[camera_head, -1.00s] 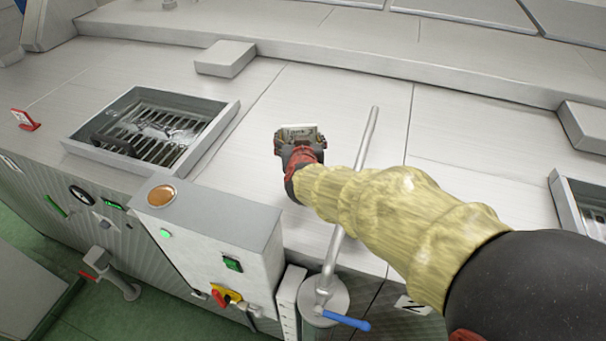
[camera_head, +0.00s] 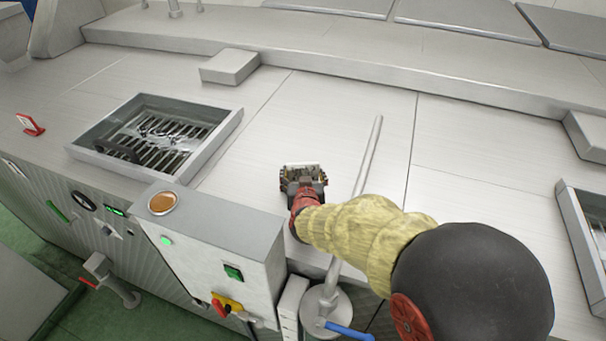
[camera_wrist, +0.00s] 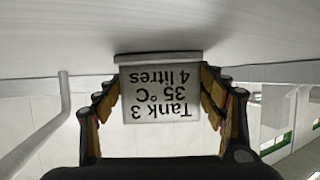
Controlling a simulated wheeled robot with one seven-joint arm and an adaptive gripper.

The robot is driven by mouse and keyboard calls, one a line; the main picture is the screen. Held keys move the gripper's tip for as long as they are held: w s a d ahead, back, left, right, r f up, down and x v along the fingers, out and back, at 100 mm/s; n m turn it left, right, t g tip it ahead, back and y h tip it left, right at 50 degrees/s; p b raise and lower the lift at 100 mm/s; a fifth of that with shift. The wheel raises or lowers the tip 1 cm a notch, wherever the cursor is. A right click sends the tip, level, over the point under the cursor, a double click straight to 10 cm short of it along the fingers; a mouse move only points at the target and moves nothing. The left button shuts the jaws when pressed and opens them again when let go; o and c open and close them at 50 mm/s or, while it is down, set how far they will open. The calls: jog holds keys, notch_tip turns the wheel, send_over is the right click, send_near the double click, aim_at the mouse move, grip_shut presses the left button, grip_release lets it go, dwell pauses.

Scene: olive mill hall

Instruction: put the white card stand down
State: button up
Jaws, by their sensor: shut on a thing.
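The white card stand (camera_wrist: 160,92) is between the fingers of my gripper (camera_wrist: 162,100), which is shut on it. In the wrist view its card reads "Tank 3 35 °C 4 litres" upside down, with a pale base strip along the picture's upper side. That base is close to the pale steel surface; I cannot tell whether it touches. In the head view my gripper (camera_head: 303,180) is low over the steel top (camera_head: 255,150), left of the upright pipe, and hides most of the stand.
A thin steel pipe (camera_head: 368,160) rises close to my gripper's right. A control box (camera_head: 215,250) stands in front. The steel top behind my gripper is clear.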

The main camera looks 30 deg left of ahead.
jog(key=shift+s+r, duration=0.1)
jog(key=o, duration=1.2)
jog(key=shift+c, duration=0.2)
